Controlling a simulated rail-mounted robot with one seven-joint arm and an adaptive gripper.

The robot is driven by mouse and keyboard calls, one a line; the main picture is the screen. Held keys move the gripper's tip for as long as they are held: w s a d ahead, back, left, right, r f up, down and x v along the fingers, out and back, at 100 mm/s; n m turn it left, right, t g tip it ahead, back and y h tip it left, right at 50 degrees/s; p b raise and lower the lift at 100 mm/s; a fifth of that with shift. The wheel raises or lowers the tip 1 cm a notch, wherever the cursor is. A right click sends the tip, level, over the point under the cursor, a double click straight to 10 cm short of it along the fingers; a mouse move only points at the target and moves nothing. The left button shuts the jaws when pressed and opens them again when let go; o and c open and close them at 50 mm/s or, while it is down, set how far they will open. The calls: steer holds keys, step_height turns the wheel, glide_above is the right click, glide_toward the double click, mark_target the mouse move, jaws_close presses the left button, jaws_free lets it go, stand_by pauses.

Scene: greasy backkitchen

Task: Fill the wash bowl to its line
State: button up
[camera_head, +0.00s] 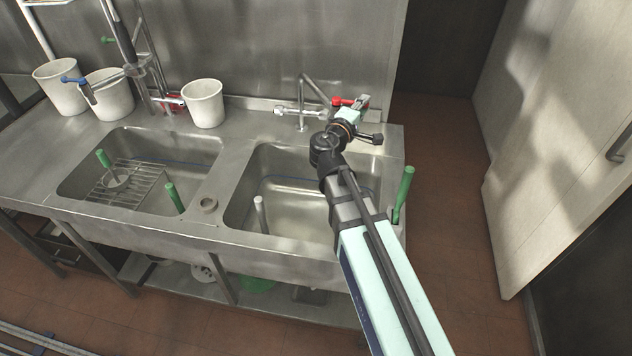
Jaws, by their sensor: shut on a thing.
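The double sink has a left bowl (142,205) with a dark bluish line along its back wall (190,163), and a right bowl (283,165). Behind the right bowl stands a tap (314,88) with a pale lever (283,110) at left and a red lever (338,101) at right. My gripper (352,104) is at the red lever and appears shut on it. The fingertips are small and partly hidden. My arm covers the right bowl's right side.
A wire rack (125,187) lies in the left bowl. Green-handled uprights stand at the left bowl (174,198) and right end (404,190); a white one (260,213) stands in the right bowl. White buckets (204,104) and a blue-handled spray tap (75,81) stand behind.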

steer(key=shift+s, duration=0.1)
steer(key=b+v, duration=0.1)
steer(key=v, duration=0.2)
steer(key=shift+s, duration=0.3)
steer(key=shift+a+b, duration=0.15)
steer(key=shift+b, duration=0.15)
steer(key=shift+b+v, duration=0.4)
steer(key=shift+v, duration=0.5)
steer(key=shift+s+a, duration=0.35)
steer(key=shift+a, duration=0.5)
